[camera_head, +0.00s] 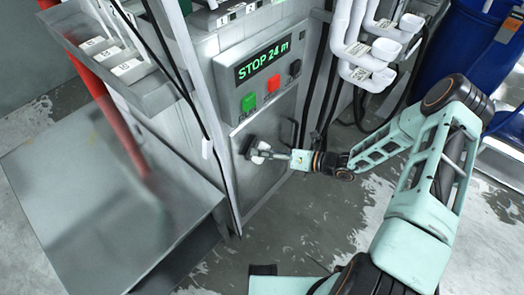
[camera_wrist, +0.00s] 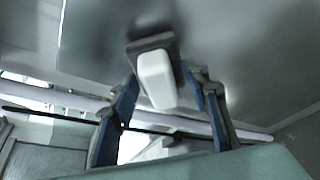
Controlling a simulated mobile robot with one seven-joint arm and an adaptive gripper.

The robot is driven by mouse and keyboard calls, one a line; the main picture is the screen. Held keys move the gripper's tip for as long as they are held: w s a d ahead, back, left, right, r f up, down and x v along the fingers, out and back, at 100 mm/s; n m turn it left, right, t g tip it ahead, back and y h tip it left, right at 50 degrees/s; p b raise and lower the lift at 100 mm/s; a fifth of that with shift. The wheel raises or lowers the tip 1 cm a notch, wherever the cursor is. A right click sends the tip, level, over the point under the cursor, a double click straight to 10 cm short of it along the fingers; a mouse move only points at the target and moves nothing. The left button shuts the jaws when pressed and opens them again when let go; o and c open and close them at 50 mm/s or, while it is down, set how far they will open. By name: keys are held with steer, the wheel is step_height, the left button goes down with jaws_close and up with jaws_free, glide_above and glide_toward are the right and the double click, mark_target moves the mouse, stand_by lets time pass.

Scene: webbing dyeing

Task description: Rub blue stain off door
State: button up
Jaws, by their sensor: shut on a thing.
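The grey metal door (camera_head: 258,186) is the lower front panel of the machine in the head view. My gripper (camera_head: 272,154) is in front of its upper part. It is shut on a block with a white body and a dark pad (camera_head: 257,150). In the wrist view the white block (camera_wrist: 156,80) sits between the two fingers, with its dark pad toward the grey surface. The pad seems to be at the door, but I cannot tell whether it touches. I see no blue stain; the block and gripper cover part of the door.
A green button (camera_head: 248,102), a red button (camera_head: 273,83) and a display (camera_head: 264,62) sit above the door. A metal table (camera_head: 110,190) stands at left, white pipes (camera_head: 345,40) and a blue drum (camera_head: 470,45) at right. Wet floor (camera_head: 320,225) lies open below.

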steer(key=shift+s+d+p, duration=0.25)
steer(key=shift+s+d, duration=0.6)
steer(key=shift+d, duration=0.2)
steer(key=shift+s+d+p, duration=0.25)
steer(key=shift+s+d, duration=0.55)
steer(key=shift+d, duration=0.2)
steer(key=shift+d, duration=0.15)
steer(key=shift+s+d, duration=0.9)
steer(key=shift+d, duration=0.15)
